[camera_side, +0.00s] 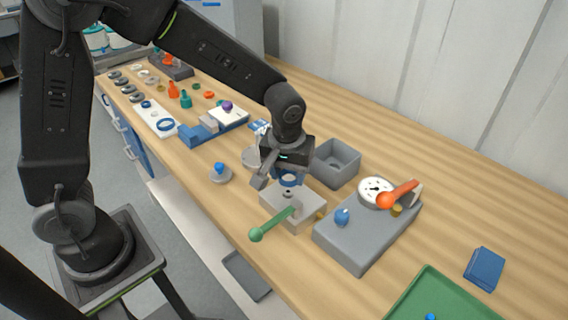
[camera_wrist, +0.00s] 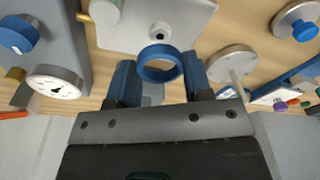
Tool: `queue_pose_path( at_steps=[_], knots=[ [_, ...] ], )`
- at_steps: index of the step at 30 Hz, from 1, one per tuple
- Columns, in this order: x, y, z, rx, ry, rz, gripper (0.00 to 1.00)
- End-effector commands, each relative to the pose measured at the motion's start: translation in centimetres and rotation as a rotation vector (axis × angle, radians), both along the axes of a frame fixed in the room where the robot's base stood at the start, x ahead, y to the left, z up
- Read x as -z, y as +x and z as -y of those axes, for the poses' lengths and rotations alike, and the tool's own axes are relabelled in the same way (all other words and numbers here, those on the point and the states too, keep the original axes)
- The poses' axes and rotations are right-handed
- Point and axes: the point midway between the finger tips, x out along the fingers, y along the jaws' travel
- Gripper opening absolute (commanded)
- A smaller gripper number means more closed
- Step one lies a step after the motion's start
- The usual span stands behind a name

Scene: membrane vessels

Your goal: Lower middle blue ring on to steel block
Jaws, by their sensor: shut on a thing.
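My gripper (camera_side: 289,176) is shut on the blue ring (camera_side: 290,182) and holds it just above the steel block (camera_side: 312,207). In the wrist view the ring (camera_wrist: 160,63) sits between the two blue fingers of my gripper (camera_wrist: 160,72), its opening visible. The steel block (camera_wrist: 120,28) lies beyond the ring there, with a round, dark-centred fitting (camera_wrist: 159,31) on its top. The ring appears apart from the block. The block has a green-knobbed lever (camera_side: 257,234) on its front side.
A grey open box (camera_side: 336,163) stands right behind the block. A grey unit (camera_side: 352,246) with a dial and orange handle stands to the right. A blue-knobbed disc (camera_side: 220,175) is at the left. A white board (camera_side: 158,119) holds other blue rings. A green tray (camera_side: 440,296) is front right.

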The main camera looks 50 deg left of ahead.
Motion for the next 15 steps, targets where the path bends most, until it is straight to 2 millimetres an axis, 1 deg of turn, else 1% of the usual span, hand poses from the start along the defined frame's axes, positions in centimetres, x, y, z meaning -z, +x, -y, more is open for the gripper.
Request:
queue_pose_path(
  at_steps=[3, 15],
  knots=[
    [0.9, -0.1, 0.0, -0.001, 0.001, -0.003, 0.24],
    [3.4, 0.0, -0.1, -0.001, 0.001, -0.002, 0.24]
  ],
)
